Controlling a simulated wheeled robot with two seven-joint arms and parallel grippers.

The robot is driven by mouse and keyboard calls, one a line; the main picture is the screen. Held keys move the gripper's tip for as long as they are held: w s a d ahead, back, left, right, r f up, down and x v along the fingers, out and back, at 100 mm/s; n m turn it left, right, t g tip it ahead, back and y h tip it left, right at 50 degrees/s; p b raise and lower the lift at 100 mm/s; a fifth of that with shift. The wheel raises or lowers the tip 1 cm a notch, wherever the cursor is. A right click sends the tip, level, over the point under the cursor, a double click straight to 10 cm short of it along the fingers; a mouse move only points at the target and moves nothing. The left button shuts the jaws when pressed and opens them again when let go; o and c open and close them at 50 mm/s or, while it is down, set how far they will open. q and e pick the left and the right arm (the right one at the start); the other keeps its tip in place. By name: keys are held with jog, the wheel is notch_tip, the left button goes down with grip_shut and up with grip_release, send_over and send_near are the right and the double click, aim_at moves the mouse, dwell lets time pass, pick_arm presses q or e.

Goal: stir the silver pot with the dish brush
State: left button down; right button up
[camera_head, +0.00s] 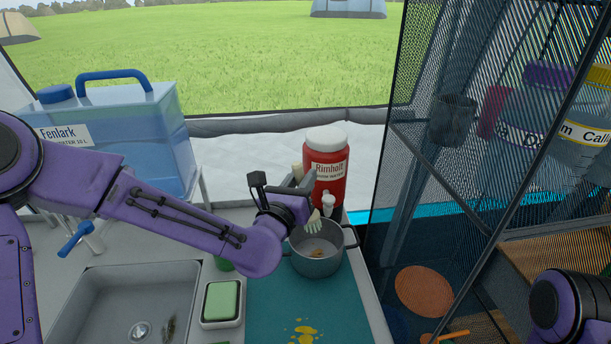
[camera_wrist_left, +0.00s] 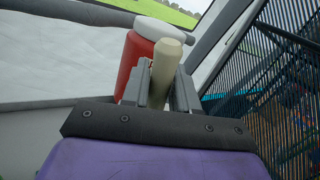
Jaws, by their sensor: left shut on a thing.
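The silver pot (camera_head: 318,268) stands upright on the teal mat (camera_head: 268,295), with a small brown bit on its inner floor. My left gripper (camera_head: 303,198) is just behind and above the pot, shut on the dish brush. The brush's pale green bristles (camera_head: 313,225) hang down at the pot's back rim; I cannot tell if they touch it. In the left wrist view the beige brush handle (camera_wrist_left: 165,72) stands upright between the two fingers (camera_wrist_left: 160,92). My right gripper is out of view; only part of my right arm shows at the lower right.
A red jug (camera_head: 326,185) with a white lid stands close behind the pot, beside a small white-capped bottle (camera_head: 328,203). A sponge in a dish (camera_head: 221,300) and a sink (camera_head: 130,300) lie to the left. A blue water container (camera_head: 120,130) stands behind. Mesh shelving (camera_head: 450,190) is at right.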

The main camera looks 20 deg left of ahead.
pick_arm(q)
jog(key=shift+s+a+f+b, duration=0.15)
jog(key=shift+f+b, duration=0.15)
jog(key=shift+f, duration=0.2)
jog(key=shift+s+a+f+b, duration=0.1)
jog(key=shift+f+b, duration=0.15)
jog(key=shift+f, duration=0.2)
jog(key=f+b, duration=0.2)
jog(key=d+f+b, duration=0.1)
jog(key=f+b, duration=0.5)
jog(key=shift+w+d, duration=0.35)
jog(key=shift+w, duration=0.05)
jog(key=shift+s+a, duration=0.1)
